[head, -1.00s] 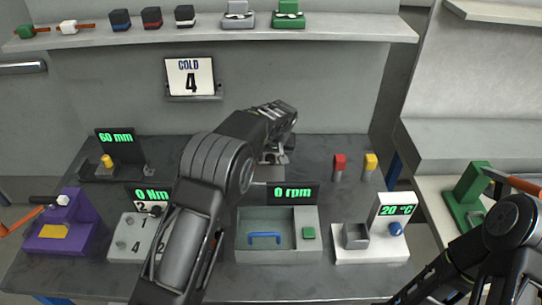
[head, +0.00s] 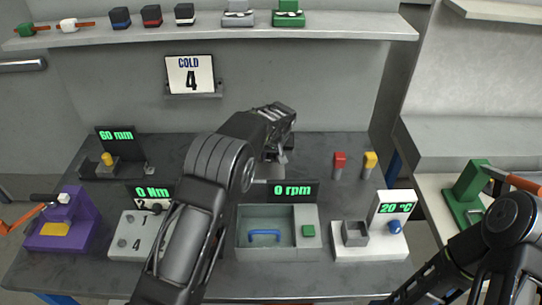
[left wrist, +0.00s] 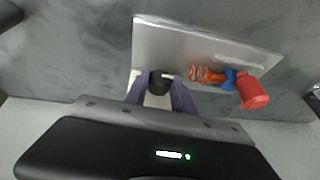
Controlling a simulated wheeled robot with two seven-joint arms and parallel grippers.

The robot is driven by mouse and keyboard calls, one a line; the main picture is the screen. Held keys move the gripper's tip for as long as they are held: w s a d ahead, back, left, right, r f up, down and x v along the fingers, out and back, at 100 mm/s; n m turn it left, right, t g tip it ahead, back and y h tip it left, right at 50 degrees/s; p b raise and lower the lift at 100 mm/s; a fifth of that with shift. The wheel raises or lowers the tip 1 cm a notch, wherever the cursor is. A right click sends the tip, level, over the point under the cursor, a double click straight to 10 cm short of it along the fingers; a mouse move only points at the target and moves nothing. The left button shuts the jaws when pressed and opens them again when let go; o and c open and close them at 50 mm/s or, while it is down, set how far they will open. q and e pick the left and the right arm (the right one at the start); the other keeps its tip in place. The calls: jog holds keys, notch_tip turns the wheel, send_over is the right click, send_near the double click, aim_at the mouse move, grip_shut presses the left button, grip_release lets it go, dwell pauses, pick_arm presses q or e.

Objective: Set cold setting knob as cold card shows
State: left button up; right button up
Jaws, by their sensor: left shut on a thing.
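The cold card (head: 190,75) stands on a small ledge on the back wall and reads "COLD 4". In the left wrist view a black knob (left wrist: 160,82) with a white pointer mark sits on a light grey plate (left wrist: 165,42). My left gripper (left wrist: 160,95) is shut on this knob, one finger on each side. In the head view my left gripper (head: 276,152) is at the back of the table, and my own arm hides most of what is there. Any scale around the knob is hidden or too small to read. My right gripper is out of view.
Next to the knob, an orange coil (left wrist: 207,74) and a red cap (left wrist: 252,92) lie close to my fingers. Red and yellow posts (head: 339,162) stand right of the gripper. A grey-green box (head: 265,250) and a 20 °C station (head: 370,254) stand in front.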

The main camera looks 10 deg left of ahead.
pick_arm(q)
grip_shut()
jog(key=shift+d+f+y+b, duration=0.15)
jog(key=shift+y+b, duration=0.25)
jog(key=shift+b, duration=0.2)
jog(key=y+b, duration=0.2)
jog(key=shift+w+d+f+m+g+y, duration=0.2)
jog(key=shift+m+g+y, duration=0.1)
jog(key=shift+m, duration=0.1)
jog(key=shift+r+y+b, duration=0.1)
jog(key=shift+y+b, duration=0.3)
jog(key=shift+y, duration=0.2)
jog(key=shift+d+g+y, duration=0.1)
jog(key=shift+g+y, duration=0.2)
jog(key=shift+y, duration=0.2)
jog(key=shift+m+y, duration=0.3)
jog(key=shift+y, duration=0.2)
